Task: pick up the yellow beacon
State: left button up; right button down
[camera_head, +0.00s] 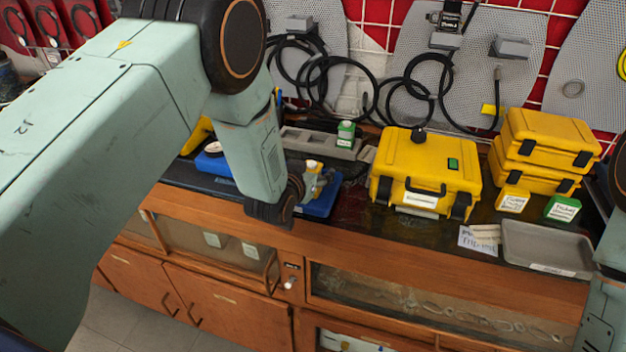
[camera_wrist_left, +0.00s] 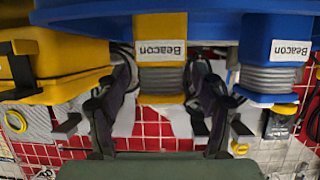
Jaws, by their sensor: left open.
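The yellow beacon (camera_wrist_left: 160,52), with a grey ribbed section and a "Beacon" label, stands upside down in the left wrist view. My left gripper (camera_wrist_left: 162,75) is open, with one dark finger on each side of it; I cannot tell whether either touches. In the head view, a small yellow-topped piece that looks like this beacon (camera_head: 313,168) shows just right of my left gripper (camera_head: 296,190). My own forearm and wrist hide part of that area. My right gripper is out of view.
A blue beacon (camera_wrist_left: 270,55) stands beside the yellow one. A yellow case (camera_head: 425,172) sits to the right on the bench, with stacked yellow cases (camera_head: 545,145) and a grey tray (camera_head: 548,248) further right. Black cables (camera_head: 325,80) hang behind. The wooden front edge is clear.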

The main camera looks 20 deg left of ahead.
pick_arm(q)
jog(key=shift+a+r, duration=0.1)
jog(key=shift+w, duration=0.1)
jog(key=c, duration=1.1)
jog(key=shift+c, duration=1.2)
